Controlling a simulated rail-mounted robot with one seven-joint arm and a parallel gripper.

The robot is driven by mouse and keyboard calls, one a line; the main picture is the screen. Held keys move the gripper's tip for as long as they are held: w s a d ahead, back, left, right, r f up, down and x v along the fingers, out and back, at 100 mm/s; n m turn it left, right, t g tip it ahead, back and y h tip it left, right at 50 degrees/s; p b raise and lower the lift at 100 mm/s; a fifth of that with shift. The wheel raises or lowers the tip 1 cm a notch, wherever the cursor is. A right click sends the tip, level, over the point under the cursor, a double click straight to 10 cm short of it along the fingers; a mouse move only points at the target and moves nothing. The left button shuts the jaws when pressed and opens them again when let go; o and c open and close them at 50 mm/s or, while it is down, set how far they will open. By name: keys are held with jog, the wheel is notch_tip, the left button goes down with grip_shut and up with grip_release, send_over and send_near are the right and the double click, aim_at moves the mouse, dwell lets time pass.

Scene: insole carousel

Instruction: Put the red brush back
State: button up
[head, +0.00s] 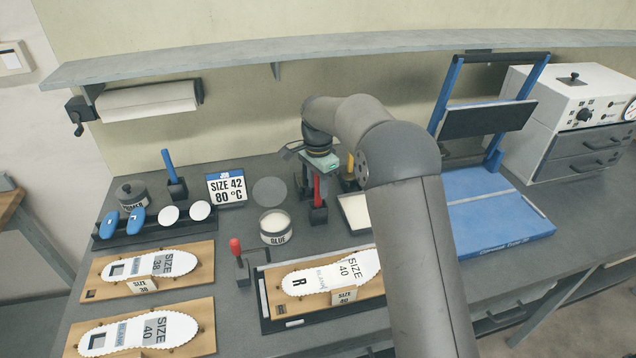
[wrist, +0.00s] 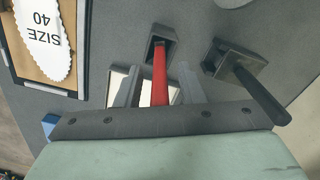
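The red brush (head: 317,187) stands upright in a small dark holder block (head: 318,215) on the bench. In the wrist view its red handle (wrist: 160,75) runs down into the opening of the holder (wrist: 161,43). My gripper (head: 318,172) is above the holder, pointing down. In the wrist view my gripper's two grey fingers (wrist: 160,88) are on either side of the red handle, apart, with a gap visible at least on the left. The brush's lower end is hidden inside the holder.
A dark-handled tool (wrist: 250,80) stands in a block beside the red brush. A yellow handle (head: 350,163) is just right of my gripper. A glue pot (head: 276,228), a red-knobbed clamp (head: 236,248) and the size 40 insole board (head: 372,293) lie nearer. A blue press (head: 495,225) is right.

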notch_tip(320, 180, up, 11)
jog(key=shift+r+b, duration=0.1)
jog(key=shift+b, duration=0.25)
jog(key=shift+d+r, duration=0.1)
jog(key=shift+r, duration=0.55)
jog(key=s+d+r+n, duration=0.2)
jog(key=s+d+n, duration=0.3)
jog(key=s+d, duration=0.75)
jog(key=s+d+f+n, duration=0.1)
jog(key=s+d+f, duration=0.1)
jog(key=s, duration=0.6)
jog(key=s+d+f+n, duration=0.2)
jog(key=s+f, duration=0.2)
jog(key=s, duration=0.5)
jog(key=s+d+f+n, duration=0.1)
jog(key=s+f, duration=0.3)
jog(key=s, duration=0.5)
jog(key=shift+d+n+t, duration=0.3)
jog(key=shift+d+n, duration=0.1)
jog(key=shift+n, duration=0.2)
